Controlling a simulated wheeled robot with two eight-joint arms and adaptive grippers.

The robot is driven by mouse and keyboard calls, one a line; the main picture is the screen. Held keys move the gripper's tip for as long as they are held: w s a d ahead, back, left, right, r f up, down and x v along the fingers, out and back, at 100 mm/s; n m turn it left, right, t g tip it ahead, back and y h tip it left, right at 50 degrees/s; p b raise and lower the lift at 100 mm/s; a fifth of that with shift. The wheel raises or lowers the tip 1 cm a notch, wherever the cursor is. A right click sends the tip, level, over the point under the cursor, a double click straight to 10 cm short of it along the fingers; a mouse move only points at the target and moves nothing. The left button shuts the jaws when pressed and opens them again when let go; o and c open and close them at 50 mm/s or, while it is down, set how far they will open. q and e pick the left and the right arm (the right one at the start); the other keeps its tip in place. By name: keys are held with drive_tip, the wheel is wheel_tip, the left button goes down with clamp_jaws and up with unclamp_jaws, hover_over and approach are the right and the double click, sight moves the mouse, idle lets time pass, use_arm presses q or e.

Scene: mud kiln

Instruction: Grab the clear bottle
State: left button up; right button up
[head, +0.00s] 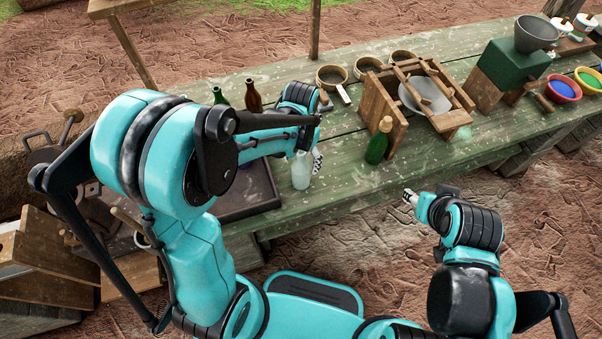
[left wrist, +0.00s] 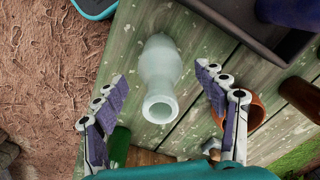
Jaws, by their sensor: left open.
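The clear bottle (head: 301,172) stands upright on the green wooden table, near its front edge and beside the dark tray. In the left wrist view the pale, translucent bottle (left wrist: 160,72) lies between the two fingers, its round mouth facing the camera. My left gripper (head: 309,158) is at the bottle's upper part and open; it also shows in the left wrist view (left wrist: 159,73), with a gap on each side of the bottle. In the head view my arm hides part of the left gripper. My right gripper (head: 409,197) is off the table's front edge, away from the bottle; its finger spacing is unclear.
A green bottle (head: 377,145) stands to the right, next to a wooden frame (head: 383,108) holding a bowl. A dark tray (head: 250,207) lies left of the clear bottle. Brown (head: 254,97) and green (head: 220,97) bottles stand behind. Bare tabletop lies right of the clear bottle.

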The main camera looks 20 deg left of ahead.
use_arm(q)
drive_tip(key=shift+f, duration=0.4)
drive_tip(key=shift+r, duration=0.1)
clamp_jaws()
